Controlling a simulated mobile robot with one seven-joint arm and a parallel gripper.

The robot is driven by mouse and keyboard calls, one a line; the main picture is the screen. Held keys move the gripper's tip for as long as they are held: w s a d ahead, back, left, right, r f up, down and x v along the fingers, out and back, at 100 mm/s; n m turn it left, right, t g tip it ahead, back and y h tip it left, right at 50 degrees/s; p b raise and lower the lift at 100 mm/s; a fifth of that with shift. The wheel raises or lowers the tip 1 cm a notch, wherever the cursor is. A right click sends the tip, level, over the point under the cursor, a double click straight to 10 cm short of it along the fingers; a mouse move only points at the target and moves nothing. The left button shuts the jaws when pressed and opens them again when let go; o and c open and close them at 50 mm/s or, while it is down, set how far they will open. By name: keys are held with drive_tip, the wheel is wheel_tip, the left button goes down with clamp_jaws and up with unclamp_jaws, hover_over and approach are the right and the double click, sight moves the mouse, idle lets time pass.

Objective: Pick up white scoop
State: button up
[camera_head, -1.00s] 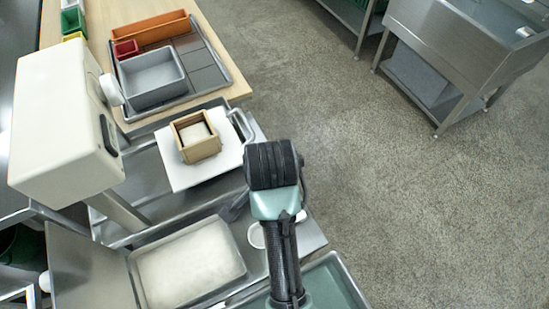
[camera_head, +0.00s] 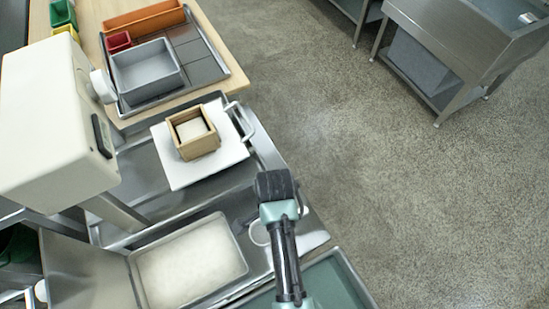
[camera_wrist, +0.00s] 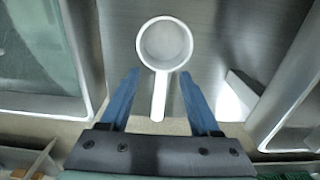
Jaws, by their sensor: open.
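The white scoop (camera_wrist: 165,45) lies on a steel surface in the wrist view, its round bowl away from my gripper and its handle pointing back between the fingers. My gripper (camera_wrist: 158,88) is open, with one blue finger on each side of the handle and a gap on both sides. In the head view only part of the scoop (camera_head: 257,233) shows; my arm hides the rest. The fingers are hidden there. I cannot tell how high the fingers are above the steel surface.
A tray of white material (camera_head: 190,262) lies left of the scoop, and a green tray (camera_head: 335,280) lies right of it. A wooden box (camera_head: 194,133) stands on a white board (camera_head: 178,172). A large white machine (camera_head: 50,120) stands at the left.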

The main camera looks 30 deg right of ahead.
drive_tip(key=shift+w+f, duration=0.1)
drive_tip(key=shift+f, duration=1.35)
clamp_jaws()
